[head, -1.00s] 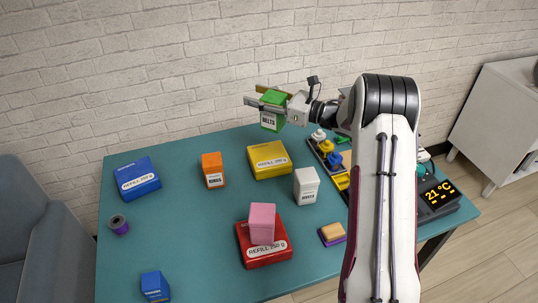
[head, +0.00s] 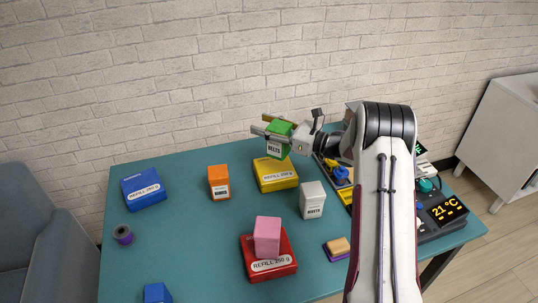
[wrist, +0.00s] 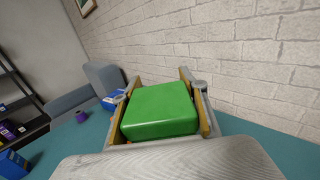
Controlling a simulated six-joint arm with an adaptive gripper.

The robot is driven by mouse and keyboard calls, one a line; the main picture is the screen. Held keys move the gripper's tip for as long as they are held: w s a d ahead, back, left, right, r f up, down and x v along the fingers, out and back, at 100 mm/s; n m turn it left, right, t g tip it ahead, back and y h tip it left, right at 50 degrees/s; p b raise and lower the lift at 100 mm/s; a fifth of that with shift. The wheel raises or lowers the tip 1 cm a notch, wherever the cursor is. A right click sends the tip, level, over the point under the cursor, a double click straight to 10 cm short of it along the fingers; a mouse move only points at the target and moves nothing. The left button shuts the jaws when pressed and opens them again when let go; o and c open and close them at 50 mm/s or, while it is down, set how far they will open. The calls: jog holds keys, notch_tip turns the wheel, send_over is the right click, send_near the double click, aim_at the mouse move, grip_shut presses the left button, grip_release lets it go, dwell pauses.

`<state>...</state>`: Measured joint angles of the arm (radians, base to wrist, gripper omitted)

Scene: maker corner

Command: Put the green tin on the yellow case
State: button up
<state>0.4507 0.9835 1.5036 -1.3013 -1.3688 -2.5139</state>
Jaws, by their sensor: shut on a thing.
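The green tin (head: 279,138), with a white label, is held between the fingers of my gripper (head: 277,133). In the head view it appears above the back right part of the yellow case (head: 270,178) and hides some of its far edge; I cannot tell how large the gap is. The yellow case lies flat near the back of the table. In the wrist view the green tin (wrist: 160,110) sits between both finger pads, its top facing the camera. The yellow case is not visible in the wrist view.
An orange tin (head: 218,183) stands left of the yellow case and a white tin (head: 312,200) to its front right. A pink block (head: 267,237) stands on a red case (head: 287,262). A blue case (head: 143,188) lies at the left. The teal table (head: 190,245) has free room at centre left.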

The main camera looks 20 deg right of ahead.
aim_at(287, 153)
jog(key=shift+f, duration=2.5)
jog(key=shift+f, duration=1.9)
jog(key=shift+f, duration=0.1)
jog(key=o, duration=1.2)
jog(key=shift+o, duration=0.2)
jog(key=shift+v, duration=6)
jog(key=shift+r, duration=0.25)
